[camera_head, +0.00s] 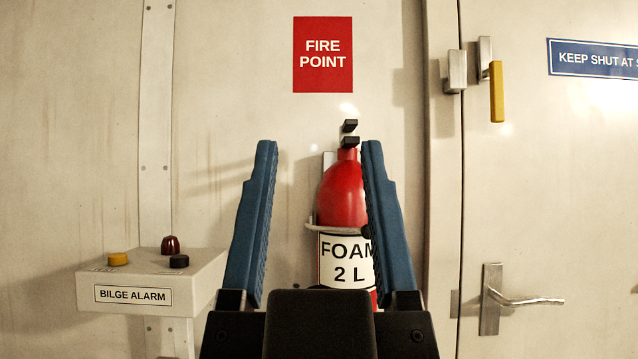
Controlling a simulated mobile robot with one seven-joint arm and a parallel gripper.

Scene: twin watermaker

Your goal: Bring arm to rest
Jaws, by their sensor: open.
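My gripper (315,150) is in the lower middle of the head view, with its two blue fingers pointing up and spread wide apart. It is open and nothing shows held between the fingers. Behind it, a red fire extinguisher (340,195) with a white "FOAM 2 L" label (343,262) hangs on the wall. The right finger covers part of the extinguisher's right side. My gripper's dark body hides its lower end. I cannot tell how far the fingers are from it.
A bilge alarm box (205,272) with a yellow button, a black button and a red lamp juts from the wall at left. A red "FIRE POINT" sign (323,54) is above. A door (550,190) with a yellow-handled latch (497,90) and a lever handle (525,300) is at right.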

